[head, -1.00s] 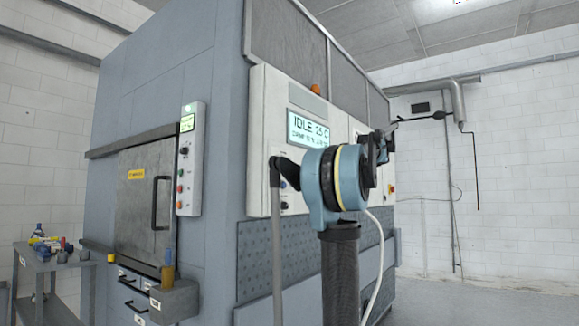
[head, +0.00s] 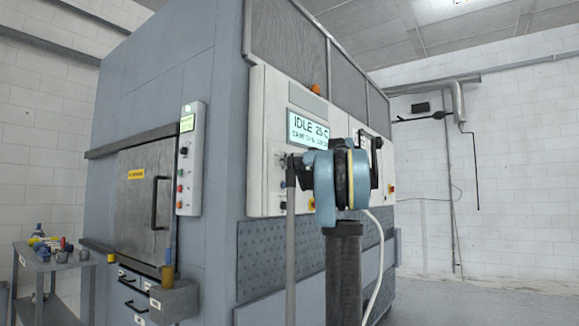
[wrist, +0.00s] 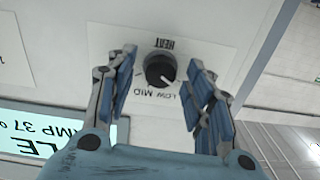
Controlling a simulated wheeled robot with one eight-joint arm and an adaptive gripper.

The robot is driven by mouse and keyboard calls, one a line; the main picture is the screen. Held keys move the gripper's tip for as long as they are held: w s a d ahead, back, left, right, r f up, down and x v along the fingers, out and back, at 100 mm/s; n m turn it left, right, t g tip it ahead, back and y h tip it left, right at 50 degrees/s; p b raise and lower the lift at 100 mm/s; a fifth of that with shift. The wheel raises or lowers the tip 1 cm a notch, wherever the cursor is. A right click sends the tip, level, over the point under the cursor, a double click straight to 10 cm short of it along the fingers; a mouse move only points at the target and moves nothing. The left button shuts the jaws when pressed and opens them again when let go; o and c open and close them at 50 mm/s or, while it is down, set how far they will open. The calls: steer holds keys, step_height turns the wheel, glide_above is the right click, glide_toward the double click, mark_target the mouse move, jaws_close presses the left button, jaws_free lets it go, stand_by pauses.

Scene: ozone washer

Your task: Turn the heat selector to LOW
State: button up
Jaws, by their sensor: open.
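The heat selector (wrist: 160,70) is a round black knob on a white panel, seen upside down in the wrist view. A pale pointer line on it slants to the lower right. A HEAT label is above it, with MID and LOW labels below; LOW is at the lower right. My gripper (wrist: 163,57) is open, with one finger on each side of the knob. I see gaps between knob and fingers; contact is not visible. In the head view my arm hides the gripper and the knob.
The white control panel (head: 258,150) carries a lit display (head: 308,130) reading IDLE. A grey washer cabinet (head: 215,160) surrounds it. A side control box (head: 190,160) and a cart (head: 50,265) with small items stand at left. Open floor lies at the right.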

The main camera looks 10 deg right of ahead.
steer(key=shift+w+a, duration=0.1)
steer(key=shift+c, duration=0.4)
steer(key=c, duration=1)
steer(key=shift+m, duration=3.9)
